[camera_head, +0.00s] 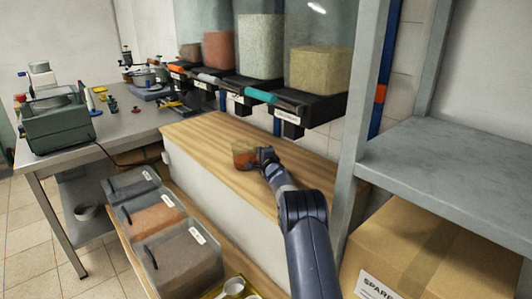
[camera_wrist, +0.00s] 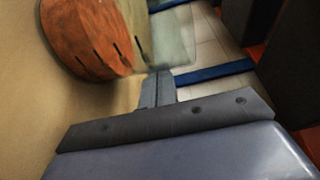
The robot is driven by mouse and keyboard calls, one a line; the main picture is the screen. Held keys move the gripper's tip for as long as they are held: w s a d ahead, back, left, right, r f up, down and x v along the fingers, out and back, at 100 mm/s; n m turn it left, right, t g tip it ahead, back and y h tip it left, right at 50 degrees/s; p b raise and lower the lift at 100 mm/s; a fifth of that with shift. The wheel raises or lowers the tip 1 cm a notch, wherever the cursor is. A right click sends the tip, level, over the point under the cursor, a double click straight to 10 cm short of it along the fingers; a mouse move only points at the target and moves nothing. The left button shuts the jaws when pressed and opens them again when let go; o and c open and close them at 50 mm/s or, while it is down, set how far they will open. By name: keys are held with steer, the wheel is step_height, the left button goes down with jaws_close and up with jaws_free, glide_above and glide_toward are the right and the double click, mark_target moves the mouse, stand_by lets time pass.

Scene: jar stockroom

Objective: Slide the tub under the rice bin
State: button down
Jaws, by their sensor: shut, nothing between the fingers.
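A small clear tub (camera_head: 241,156) with orange-brown contents stands on the wooden counter (camera_head: 205,130), below and in front of the row of bins. My gripper (camera_head: 264,155) is shut and empty, low over the counter at the tub's right side. In the wrist view the tub (camera_wrist: 92,38) is large at the upper left, and my closed fingertips (camera_wrist: 158,88) are close beside it; I cannot tell if they touch. Above hang clear bins: one with pale grains (camera_head: 261,48), one with yellowish grains (camera_head: 318,70) and one with reddish contents (camera_head: 219,50). Their labels are too small to read.
Lidded boxes (camera_head: 182,260) stand on a lower ledge in front of the counter. A grey shelf upright (camera_head: 367,80) and a cardboard box (camera_head: 430,250) are at the right. A metal table (camera_head: 125,125) with equipment is at the left. The counter left of the tub is clear.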

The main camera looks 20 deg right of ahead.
stand_by(0.3)
steer(key=shift+s+b, duration=0.4)
steer(key=shift+s, duration=5)
steer(key=shift+w, duration=0.1)
steer(key=shift+w+p, duration=0.45)
steer(key=shift+w, duration=4.85)
